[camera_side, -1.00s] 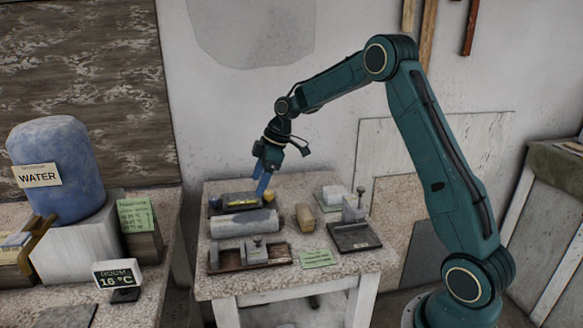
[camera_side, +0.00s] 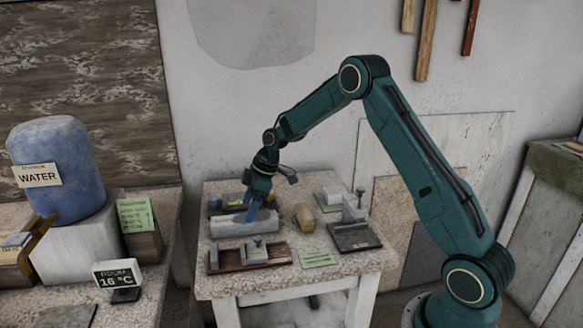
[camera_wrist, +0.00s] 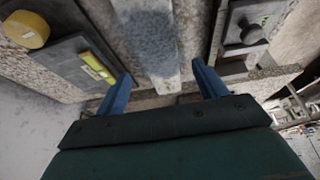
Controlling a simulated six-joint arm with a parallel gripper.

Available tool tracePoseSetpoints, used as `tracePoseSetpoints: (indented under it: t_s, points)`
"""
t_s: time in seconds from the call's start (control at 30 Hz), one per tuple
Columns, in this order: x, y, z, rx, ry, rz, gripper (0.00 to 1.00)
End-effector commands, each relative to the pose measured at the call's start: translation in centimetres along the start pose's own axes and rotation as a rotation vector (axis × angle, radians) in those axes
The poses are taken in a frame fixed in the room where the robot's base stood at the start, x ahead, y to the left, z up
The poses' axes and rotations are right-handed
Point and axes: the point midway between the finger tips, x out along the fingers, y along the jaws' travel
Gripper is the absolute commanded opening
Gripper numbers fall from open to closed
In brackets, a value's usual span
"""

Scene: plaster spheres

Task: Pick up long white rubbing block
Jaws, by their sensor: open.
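The long white rubbing block (camera_side: 228,227) is a pale, greyish bar lying across the work table. It also shows in the wrist view (camera_wrist: 148,40), running lengthwise away from me, with a darker grey patch on its top. My gripper (camera_side: 252,212) is over the right part of the block, pointing down. In the wrist view my gripper (camera_wrist: 162,75) is open, with one blue finger on each side of the block's near end. A gap shows on both sides and nothing is held. I cannot tell how far the fingertips are above the table.
A brown wooden tray with metal fittings (camera_side: 229,262) lies in front of the block. Behind it is a dark tray with a yellow item (camera_wrist: 97,67). A tan block (camera_side: 304,217) stands to the right, beside a dark plate (camera_side: 352,240) with a metal post.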

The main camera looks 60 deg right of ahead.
Motion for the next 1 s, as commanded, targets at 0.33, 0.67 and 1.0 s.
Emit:
tracePoseSetpoints:
  t_s: [0.33,0.67,1.0]
  points:
    - [0.8,0.0,0.0,0.0,0.0,-0.001,0.71]
    - [4.4,-0.2,0.2,-0.001,-0.001,-0.002,0.71]
    - [5.4,-0.1,0.2,-0.001,-0.001,0.0,0.71]
